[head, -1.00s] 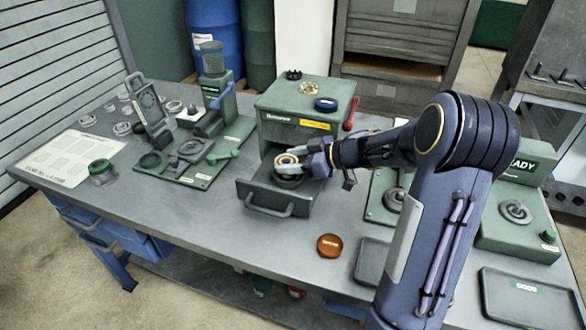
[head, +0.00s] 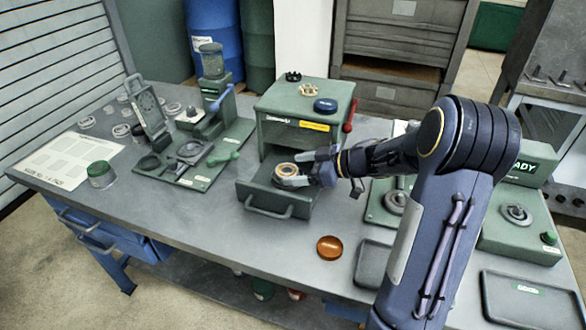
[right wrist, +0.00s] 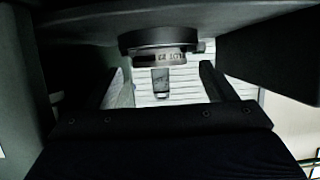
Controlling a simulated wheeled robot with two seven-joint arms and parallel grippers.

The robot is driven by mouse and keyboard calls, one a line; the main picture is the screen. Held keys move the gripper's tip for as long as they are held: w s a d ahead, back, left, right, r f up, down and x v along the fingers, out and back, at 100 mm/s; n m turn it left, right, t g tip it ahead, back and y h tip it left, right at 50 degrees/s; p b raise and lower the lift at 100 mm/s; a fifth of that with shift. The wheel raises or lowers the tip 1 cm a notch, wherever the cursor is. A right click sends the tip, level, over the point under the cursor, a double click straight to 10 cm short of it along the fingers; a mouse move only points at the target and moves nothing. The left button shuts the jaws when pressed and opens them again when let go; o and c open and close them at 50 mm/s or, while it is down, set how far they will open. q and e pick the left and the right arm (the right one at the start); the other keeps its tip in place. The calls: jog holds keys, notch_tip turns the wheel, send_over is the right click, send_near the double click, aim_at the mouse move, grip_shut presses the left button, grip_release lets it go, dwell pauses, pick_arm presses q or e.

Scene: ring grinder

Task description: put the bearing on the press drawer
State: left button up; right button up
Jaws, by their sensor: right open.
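The bearing (head: 286,169), a ring with a golden-brown inner part, sits at the dark round seat in the open press drawer (head: 254,203). My right gripper (head: 289,173) is open, its fingers still on either side of the bearing. In the right wrist view, the gripper (right wrist: 163,76) has its two fingers wide apart. There the bearing (right wrist: 168,58) shows as a shiny edge against a black round seat (right wrist: 158,38). The seat is mostly covered in the head view. My left gripper is out of view.
The green press body (head: 300,105) stands behind the drawer, with small parts on top and a red lever (head: 350,115) at its right. An orange-brown dish (head: 329,247) and a dark tray (head: 372,262) lie in front.

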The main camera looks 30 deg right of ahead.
jog(key=v, duration=1)
